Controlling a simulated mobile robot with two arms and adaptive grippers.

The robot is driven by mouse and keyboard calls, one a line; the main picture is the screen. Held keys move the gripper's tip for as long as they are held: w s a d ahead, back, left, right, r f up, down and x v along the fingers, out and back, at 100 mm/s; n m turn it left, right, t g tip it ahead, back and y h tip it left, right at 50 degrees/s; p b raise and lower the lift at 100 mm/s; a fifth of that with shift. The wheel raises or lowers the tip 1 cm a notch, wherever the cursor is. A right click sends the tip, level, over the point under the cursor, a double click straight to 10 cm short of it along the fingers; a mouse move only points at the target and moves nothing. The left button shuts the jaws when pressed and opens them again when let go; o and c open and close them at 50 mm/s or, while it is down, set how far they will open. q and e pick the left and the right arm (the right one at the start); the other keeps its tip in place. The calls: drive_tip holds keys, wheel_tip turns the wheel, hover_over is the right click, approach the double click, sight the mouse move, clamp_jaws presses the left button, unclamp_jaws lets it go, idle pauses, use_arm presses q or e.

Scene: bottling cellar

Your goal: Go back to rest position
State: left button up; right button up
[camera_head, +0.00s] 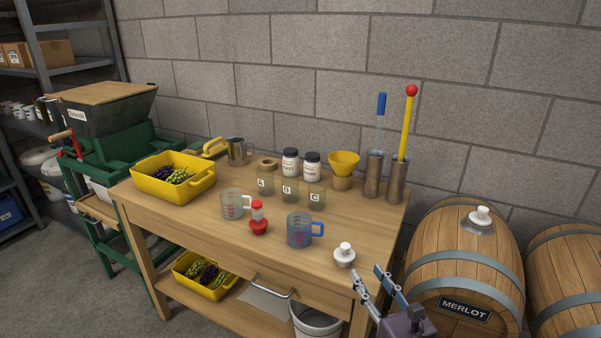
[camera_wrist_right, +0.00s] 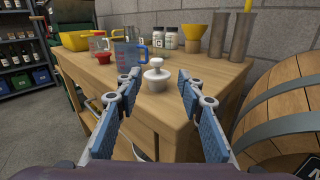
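My right gripper (camera_head: 377,290) is open and empty at the front right corner of the wooden table (camera_head: 185,217). In the right wrist view the right gripper's fingers (camera_wrist_right: 156,92) are spread apart. A white stopper-like knob (camera_head: 344,256) stands on the table near that corner, beyond the fingers; it also shows in the right wrist view (camera_wrist_right: 157,76), framed between the fingers and apart from them. My left gripper shows in neither view.
A Merlot barrel (camera_head: 433,267) stands close right of the table.

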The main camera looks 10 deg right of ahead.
drive_tip(key=s+d+f+m+g+h, duration=0.3)
drive_tip(key=s+f+m, duration=0.15)
drive_tip(key=m, duration=0.65)
drive_tip(key=s+d+f+m+g+h, duration=0.25)
drive_tip(key=s+f+m, duration=0.2)
drive_tip(key=m, duration=0.55)
drive_tip(key=s+a+f+m+g+y, duration=0.1)
drive_tip(key=s+a+f+m+g, duration=0.2)
drive_tip(key=s+m, duration=0.3)
drive_tip(key=s+a+f+m+g+y, duration=0.1)
drive_tip(key=s+a+f+m+g, duration=0.2)
drive_tip(key=s, duration=0.5)
drive_tip(key=s+a+f+m+g+y, duration=0.1)
drive_tip(key=s+a+f+m+g, duration=0.15)
drive_tip(key=s+m, duration=0.35)
wheel_tip(320, 180, down, 25)
drive_tip(key=s+n+g, duration=0.1)
drive_tip(key=s+g, duration=0.1)
drive_tip(key=s, duration=0.1)
drive_tip(key=s+d+f, duration=0.2)
drive_tip(key=s+f, duration=0.6)
drive_tip(key=s+d+f, duration=0.1)
drive_tip(key=s+f, duration=0.6)
drive_tip(key=s, duration=0.1)
drive_tip(key=shift+s+d+f+g+h+p, duration=0.25)
drive_tip(key=shift+d+f+g+h+p, duration=0.1)
drive_tip(key=shift+d+f+g+p, duration=0.1)
